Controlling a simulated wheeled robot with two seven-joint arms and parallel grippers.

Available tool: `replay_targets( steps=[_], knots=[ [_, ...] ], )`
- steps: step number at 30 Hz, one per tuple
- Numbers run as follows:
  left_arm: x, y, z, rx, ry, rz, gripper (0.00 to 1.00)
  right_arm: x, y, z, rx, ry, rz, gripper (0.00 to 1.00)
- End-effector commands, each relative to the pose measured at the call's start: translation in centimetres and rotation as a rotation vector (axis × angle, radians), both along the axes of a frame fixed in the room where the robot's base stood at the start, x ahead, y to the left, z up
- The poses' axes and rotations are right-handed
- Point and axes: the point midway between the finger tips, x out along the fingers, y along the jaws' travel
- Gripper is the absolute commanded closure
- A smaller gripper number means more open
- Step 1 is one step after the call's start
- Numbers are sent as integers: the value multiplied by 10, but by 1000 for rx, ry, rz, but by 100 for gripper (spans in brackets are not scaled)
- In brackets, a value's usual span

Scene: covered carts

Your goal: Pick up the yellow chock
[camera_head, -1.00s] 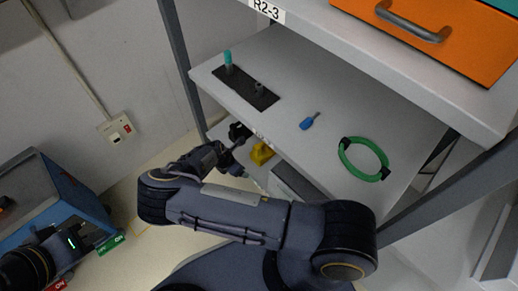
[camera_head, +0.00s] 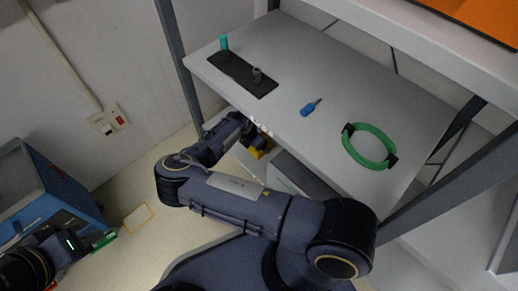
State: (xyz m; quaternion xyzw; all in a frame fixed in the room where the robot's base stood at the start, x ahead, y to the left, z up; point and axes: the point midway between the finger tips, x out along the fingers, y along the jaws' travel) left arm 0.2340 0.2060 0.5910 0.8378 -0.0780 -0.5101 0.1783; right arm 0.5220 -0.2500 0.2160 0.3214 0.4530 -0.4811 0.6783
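The yellow chock (camera_head: 257,153) shows as a small yellow patch in the head view, low under the front edge of the grey shelf board. It is partly covered by my dark gripper and the shelf edge.
An orange drawer (camera_head: 470,18) is above. A blue cart (camera_head: 45,205) stands at left. Some floor (camera_head: 170,228) is clear.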

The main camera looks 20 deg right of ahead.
Motion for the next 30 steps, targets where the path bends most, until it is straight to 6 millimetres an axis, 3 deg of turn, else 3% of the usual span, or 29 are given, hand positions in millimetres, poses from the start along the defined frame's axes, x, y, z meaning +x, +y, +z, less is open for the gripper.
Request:
replay_targets(
  steps=[5, 18, 30],
  knots=[
    [0, 0, 1, 0, -1, 0, 100, 0, 0, 1, 0, 0, 0, 20],
    [0, 0, 1, 0, -1, 0, 100, 0, 1, 1, 1, 0, -1, 76],
    [0, 0, 9, 0, -1, 0, 100, 0, 1, 7, 2, 0, -2, 78]
  ],
)
